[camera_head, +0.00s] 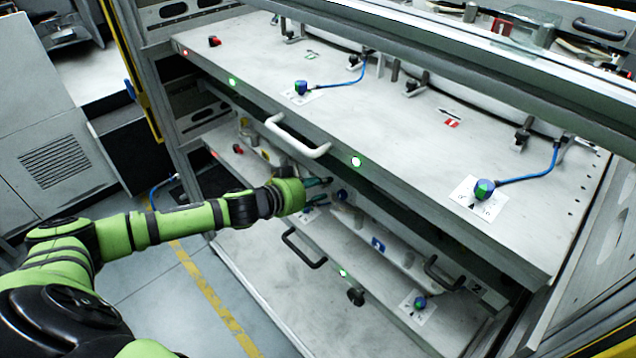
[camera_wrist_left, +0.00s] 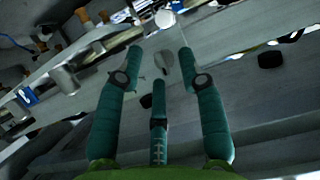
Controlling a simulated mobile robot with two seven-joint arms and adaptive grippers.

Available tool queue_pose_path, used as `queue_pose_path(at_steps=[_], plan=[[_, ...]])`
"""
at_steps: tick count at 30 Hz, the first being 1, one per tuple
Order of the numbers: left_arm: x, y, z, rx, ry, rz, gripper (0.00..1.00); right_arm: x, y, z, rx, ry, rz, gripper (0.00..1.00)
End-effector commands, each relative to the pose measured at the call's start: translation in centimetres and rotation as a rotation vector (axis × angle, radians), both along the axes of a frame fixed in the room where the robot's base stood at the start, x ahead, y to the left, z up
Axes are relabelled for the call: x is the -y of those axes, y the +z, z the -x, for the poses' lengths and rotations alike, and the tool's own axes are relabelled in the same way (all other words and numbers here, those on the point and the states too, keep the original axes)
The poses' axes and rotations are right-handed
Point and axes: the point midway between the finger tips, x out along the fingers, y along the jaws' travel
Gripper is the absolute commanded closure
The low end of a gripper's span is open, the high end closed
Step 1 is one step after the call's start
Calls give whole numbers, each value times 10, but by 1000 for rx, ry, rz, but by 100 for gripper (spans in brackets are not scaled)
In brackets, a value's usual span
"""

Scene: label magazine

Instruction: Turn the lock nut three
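Several blue-green knobs on blue hoses could be lock nuts; I cannot tell which is number three. One knob (camera_head: 301,87) is at the upper drawer's far left and another (camera_head: 484,188) at its right. A third knob (camera_head: 420,302) sits on a white label on the lower level. My left gripper (camera_head: 322,182) reaches into the lower level, below the upper drawer. In the left wrist view its three teal fingers (camera_wrist_left: 160,62) are spread apart. A small grey part (camera_wrist_left: 164,63) shows between the fingertips; contact is not clear. My right gripper is not in view.
The upper drawer (camera_head: 400,130) overhangs the lower one, with a white handle (camera_head: 297,138) on its front edge. Black handles (camera_head: 303,249) and a dark round knob (camera_head: 356,297) are on the lower level. Open floor (camera_head: 150,300) lies at the left.

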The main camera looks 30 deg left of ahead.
Motion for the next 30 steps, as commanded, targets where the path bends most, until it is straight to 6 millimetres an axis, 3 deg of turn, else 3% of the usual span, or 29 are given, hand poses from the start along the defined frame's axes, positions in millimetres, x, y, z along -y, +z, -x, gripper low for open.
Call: queue_pose_path(at_steps=[9,12,30], plan=[[1,-1,-2,0,0,-1,61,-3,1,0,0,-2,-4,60],[1,-1,-2,0,0,-1,100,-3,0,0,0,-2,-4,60],[2,-3,-1,30,0,-95,100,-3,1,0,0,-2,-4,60]])
